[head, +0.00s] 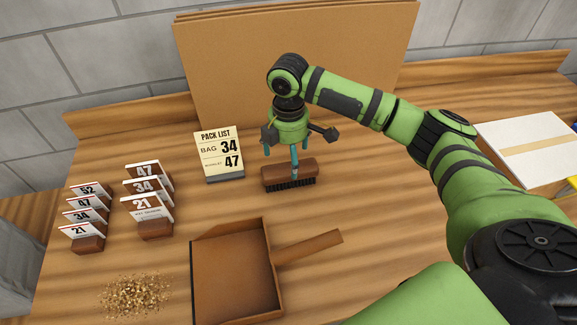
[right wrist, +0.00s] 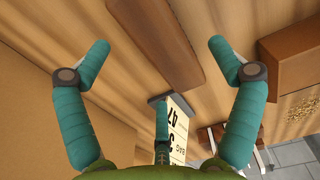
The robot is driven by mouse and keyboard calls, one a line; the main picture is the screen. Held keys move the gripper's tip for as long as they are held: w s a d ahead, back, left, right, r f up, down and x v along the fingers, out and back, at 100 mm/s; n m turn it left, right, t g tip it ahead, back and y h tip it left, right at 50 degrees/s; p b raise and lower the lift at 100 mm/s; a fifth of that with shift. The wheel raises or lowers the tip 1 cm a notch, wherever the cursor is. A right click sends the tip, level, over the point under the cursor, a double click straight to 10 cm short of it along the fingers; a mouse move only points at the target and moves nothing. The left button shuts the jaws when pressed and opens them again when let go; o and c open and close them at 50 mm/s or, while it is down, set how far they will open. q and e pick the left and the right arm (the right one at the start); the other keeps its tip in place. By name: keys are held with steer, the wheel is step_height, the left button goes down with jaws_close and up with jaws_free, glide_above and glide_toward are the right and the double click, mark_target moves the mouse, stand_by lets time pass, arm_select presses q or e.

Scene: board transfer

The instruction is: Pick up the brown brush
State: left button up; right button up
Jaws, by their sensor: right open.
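The brown brush (head: 290,173) lies bristles down on the wooden table, to the right of the pack list card. Its smooth brown back (right wrist: 158,42) shows between the fingers in the right wrist view. My right gripper (head: 284,154) is above the brush, with its teal fingers pointing down. It is open and empty, and its two side fingers (right wrist: 161,52) stand wide apart on either side of the brush. Whether a fingertip touches the brush I cannot tell. My left gripper is in neither view.
The pack list card (head: 219,150) stands close left of the brush. Numbered cards (head: 148,195) stand further left. Cardboard sheets (head: 300,40) lean behind; a box (head: 535,145) is right.

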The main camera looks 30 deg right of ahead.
mark_target(289, 165)
step_height(289, 165, down, 3)
steer(key=shift+s+f+p, duration=0.1)
steer(key=shift+f+p, duration=0.1)
steer(key=shift+p, duration=0.65)
steer(key=shift+w+f, duration=0.2)
steer(key=shift+f, duration=0.9)
steer(key=c, duration=1.3)
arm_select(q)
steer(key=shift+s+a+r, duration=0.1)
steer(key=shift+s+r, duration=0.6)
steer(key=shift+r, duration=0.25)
arm_select(e)
steer(key=shift+c, duration=0.3)
